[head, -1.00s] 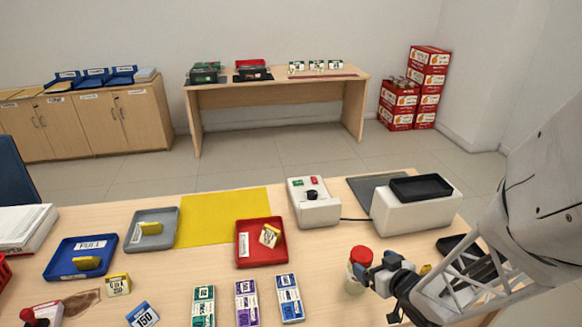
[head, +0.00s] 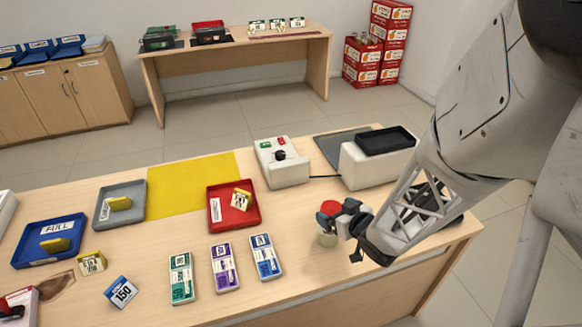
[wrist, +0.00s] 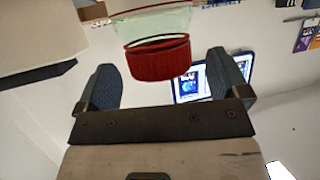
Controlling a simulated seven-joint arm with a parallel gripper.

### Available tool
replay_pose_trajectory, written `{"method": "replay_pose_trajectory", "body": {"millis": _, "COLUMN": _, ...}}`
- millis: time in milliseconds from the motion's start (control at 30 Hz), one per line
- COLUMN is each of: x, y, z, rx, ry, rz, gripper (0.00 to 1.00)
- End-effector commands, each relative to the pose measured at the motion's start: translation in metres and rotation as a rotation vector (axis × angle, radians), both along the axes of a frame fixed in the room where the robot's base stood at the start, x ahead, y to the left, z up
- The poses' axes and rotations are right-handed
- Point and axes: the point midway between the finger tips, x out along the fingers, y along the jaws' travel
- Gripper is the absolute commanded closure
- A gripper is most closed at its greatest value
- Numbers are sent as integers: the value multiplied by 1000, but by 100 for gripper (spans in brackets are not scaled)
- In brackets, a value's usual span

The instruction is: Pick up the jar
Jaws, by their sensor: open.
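The jar is a pale, clear vessel with a red lid (head: 330,208), on the right part of the counter (head: 310,265). Its lower body (head: 327,240) shows below the lid. My gripper (head: 345,217) is at the jar's right side, by the lid, and hides part of it. In the wrist view the red lid (wrist: 160,60) lies between my two open fingers, with clear space on both sides. The pale body (wrist: 155,22) extends past the fingertips to the top edge. No finger visibly touches the jar there.
Green (head: 181,278), purple (head: 224,268) and blue (head: 265,257) banded stacks lie left of the jar. A red tray (head: 249,219) is behind them. A white machine (head: 360,172) and a smaller device (head: 290,172) stand behind the jar. Bare counter surrounds the jar's front and left.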

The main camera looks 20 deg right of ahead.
Motion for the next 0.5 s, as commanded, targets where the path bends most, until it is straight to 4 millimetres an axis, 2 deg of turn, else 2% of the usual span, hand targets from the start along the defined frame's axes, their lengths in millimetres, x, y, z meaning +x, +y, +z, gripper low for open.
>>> {"method": "replay_pose_trajectory", "body": {"millis": 233, "x": 18, "y": 4, "z": -8, "rx": 1, "ry": 0, "rz": 0, "gripper": 7}}
{"method": "replay_pose_trajectory", "body": {"millis": 500, "x": 22, "y": 5, "z": -9, "rx": 0, "ry": -1, "rz": 0, "gripper": 7}}
